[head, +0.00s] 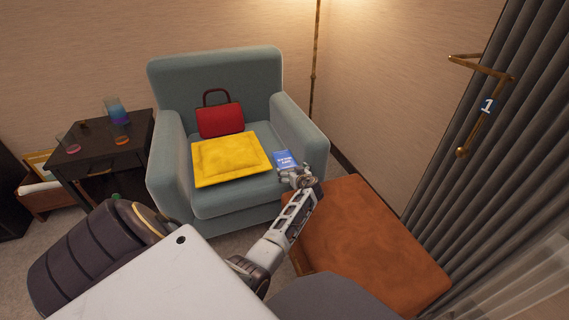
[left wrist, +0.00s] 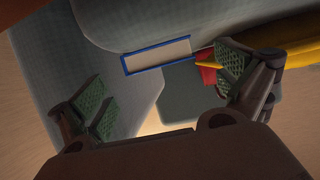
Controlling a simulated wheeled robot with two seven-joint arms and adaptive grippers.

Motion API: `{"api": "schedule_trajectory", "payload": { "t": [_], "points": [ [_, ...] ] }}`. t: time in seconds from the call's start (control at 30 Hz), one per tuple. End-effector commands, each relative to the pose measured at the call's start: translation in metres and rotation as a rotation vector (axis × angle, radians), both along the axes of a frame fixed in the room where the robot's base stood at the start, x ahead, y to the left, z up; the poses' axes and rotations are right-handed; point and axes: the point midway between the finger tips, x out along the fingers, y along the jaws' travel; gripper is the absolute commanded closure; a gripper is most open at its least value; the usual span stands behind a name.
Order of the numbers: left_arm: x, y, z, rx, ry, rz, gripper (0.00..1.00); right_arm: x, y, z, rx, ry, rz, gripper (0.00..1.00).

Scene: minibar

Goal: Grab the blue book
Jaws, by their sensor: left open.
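The blue book (head: 285,159) is on the teal armchair (head: 213,72), at the right side of its seat by the armrest. In the left wrist view the book (left wrist: 157,56) shows its pale page edge framed by a blue cover. My left gripper (head: 298,177) is open and empty, just in front of the book in the head view. In the left wrist view the open fingers (left wrist: 165,88) are spread to either side, with the book ahead of them and apart from them. My right gripper is not in view.
A yellow cushion (head: 231,160) lies on the seat left of the book, with a red handbag (head: 220,120) behind it. A brown ottoman (head: 375,245) is right of my left arm. A dark side table (head: 93,157) with cups stands left. Grey curtains (head: 490,150) hang right.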

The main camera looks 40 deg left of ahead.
Motion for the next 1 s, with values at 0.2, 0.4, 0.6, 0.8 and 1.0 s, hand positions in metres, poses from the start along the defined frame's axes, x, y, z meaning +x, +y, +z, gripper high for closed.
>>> {"api": "schedule_trajectory", "payload": {
  "t": [0.2,0.4,0.6,0.8,1.0],
  "points": [
    [0.011,0.019,-0.008,0.0,0.0,0.001,0.0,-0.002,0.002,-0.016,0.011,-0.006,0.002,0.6],
    [0.017,0.029,-0.013,-0.001,0.001,0.001,0.0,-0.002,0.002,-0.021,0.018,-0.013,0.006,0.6],
    [0.018,0.031,-0.013,0.0,-0.001,0.0,0.0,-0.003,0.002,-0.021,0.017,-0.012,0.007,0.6],
    [0.018,0.031,-0.013,0.0,0.0,0.0,0.0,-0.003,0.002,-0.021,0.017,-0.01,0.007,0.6],
    [0.018,0.031,-0.013,0.0,0.0,0.0,0.09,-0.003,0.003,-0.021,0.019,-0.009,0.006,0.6]
  ]
}}
